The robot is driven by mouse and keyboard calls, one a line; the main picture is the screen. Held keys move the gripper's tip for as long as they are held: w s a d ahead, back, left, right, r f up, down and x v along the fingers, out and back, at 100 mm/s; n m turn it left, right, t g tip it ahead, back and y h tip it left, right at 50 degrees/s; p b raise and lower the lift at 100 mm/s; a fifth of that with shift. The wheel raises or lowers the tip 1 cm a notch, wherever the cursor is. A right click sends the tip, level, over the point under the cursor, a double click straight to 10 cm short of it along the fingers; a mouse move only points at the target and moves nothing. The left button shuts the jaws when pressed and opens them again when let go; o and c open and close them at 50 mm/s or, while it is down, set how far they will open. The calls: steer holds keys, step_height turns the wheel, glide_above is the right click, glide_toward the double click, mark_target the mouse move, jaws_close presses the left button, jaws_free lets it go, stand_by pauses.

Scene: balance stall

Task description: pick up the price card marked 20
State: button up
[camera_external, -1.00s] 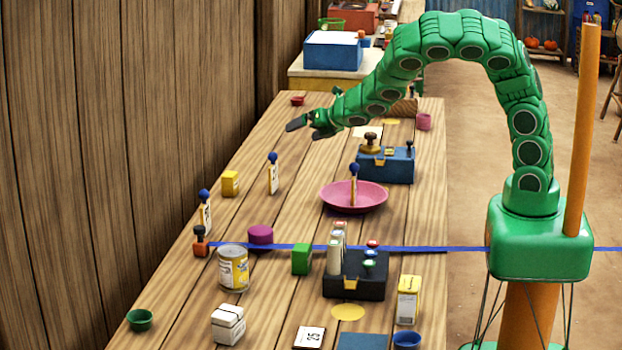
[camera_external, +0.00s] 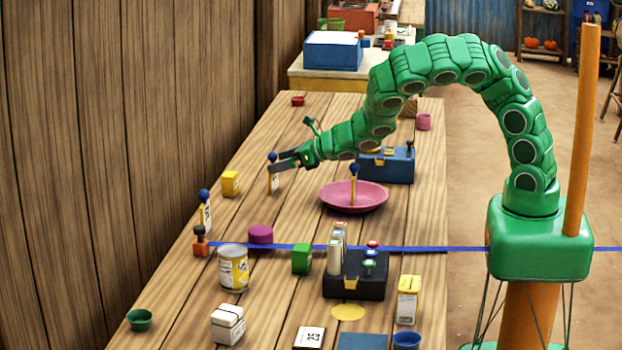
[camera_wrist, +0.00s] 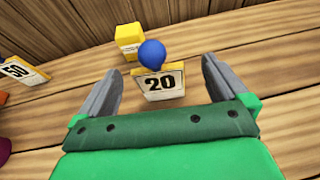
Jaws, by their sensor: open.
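The price card marked 20 (camera_wrist: 161,84) stands upright on the table in the wrist view, with a blue ball (camera_wrist: 152,54) at its top. My gripper (camera_wrist: 158,88) is open, with one finger to each side of the card and the card ahead between them. I cannot tell whether either finger touches it. In the external view the same card (camera_external: 273,182) stands toward the wall side of the table, and my gripper (camera_external: 272,164) reaches it from the right, partly covering its upper part.
A yellow box (camera_external: 230,183) stands just left of the card. A card marked 50 (camera_wrist: 18,70) stands further left in the wrist view. A pink dish (camera_external: 335,203) holding another blue-topped piece (camera_external: 354,186) and a blue box (camera_external: 400,170) are to the right.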

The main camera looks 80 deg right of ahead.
steer(key=shift+a+x, duration=0.15)
steer(key=shift+x, duration=1.2)
steer(key=shift+a+x, duration=0.1)
steer(key=shift+x, duration=1.2)
steer(key=c, duration=1)
steer(key=shift+c, duration=0.2)
